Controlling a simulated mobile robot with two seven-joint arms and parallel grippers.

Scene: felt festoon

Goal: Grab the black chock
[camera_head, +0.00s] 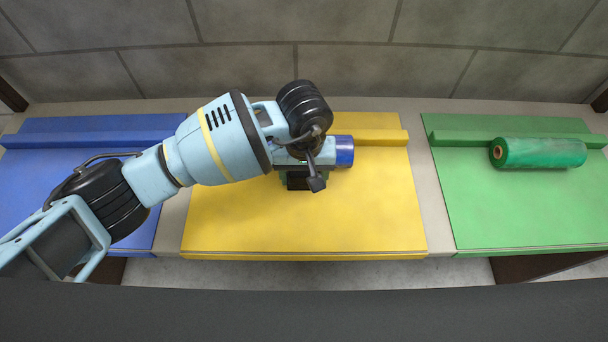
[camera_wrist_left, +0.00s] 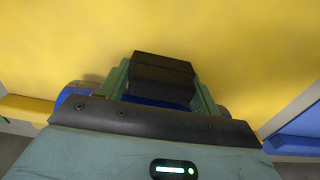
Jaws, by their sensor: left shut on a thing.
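The black chock (camera_wrist_left: 163,75) is a small dark block between the two green fingers of my left gripper (camera_wrist_left: 160,88), which is shut on it. In the head view the black chock (camera_head: 297,184) shows under the left gripper (camera_head: 298,178), over the yellow mat, and the wrist hides most of it. I cannot tell whether the chock touches the mat. A blue roll (camera_head: 344,151) lies just behind the chock and sticks out to the right of the gripper. My right gripper is not in view.
The yellow mat (camera_head: 370,215) has a raised bar (camera_head: 380,136) along its back. A green mat (camera_head: 490,215) with a green roll (camera_head: 540,153) lies to the right, a blue mat (camera_head: 25,190) to the left. The front of the yellow mat is clear. A wall stands behind.

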